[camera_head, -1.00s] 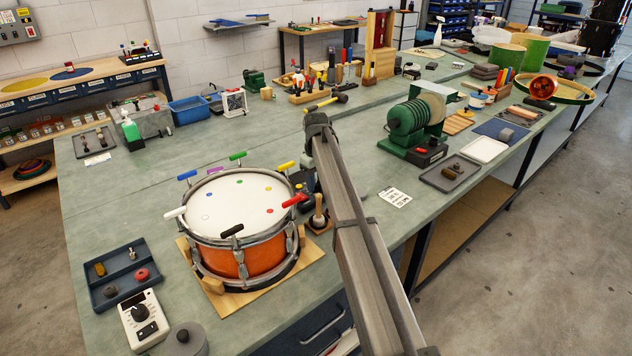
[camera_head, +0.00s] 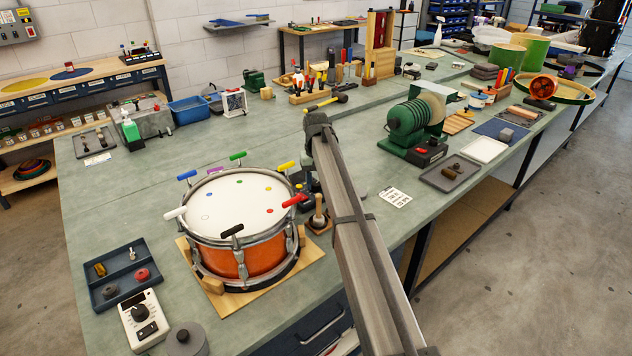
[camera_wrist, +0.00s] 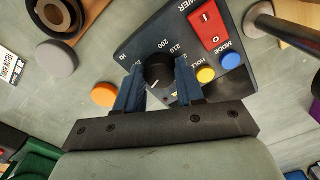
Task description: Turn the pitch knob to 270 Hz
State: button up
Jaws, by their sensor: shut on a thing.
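The pitch knob (camera_wrist: 159,70) is a round black knob on a dark tuner box (camera_wrist: 140,42) in the wrist view. My gripper (camera_wrist: 160,80) has its two blue fingers on either side of the knob, shut on it. A small light mark shows on the knob's lower side. Printed numbers such as 200 and 210 and the letters Hz are readable beside it; the number at the mark cannot be read. In the head view my arm hides the gripper and the knob.
The box also bears a red power switch (camera_wrist: 207,27), a yellow HOLD button (camera_wrist: 206,75) and a blue MODE button (camera_wrist: 231,61). An orange disc (camera_wrist: 105,95) and a grey disc (camera_wrist: 55,58) lie nearby. The orange drum (camera_head: 240,262) stands left of my arm in the head view.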

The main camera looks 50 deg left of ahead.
aim_at(316, 183)
dwell(0.3)
jog(key=o, duration=1)
jog(key=shift+o, duration=0.2)
jog(key=shift+r, duration=0.15)
notch_tip(316, 183, up, 14)
jog(key=shift+f, duration=0.2)
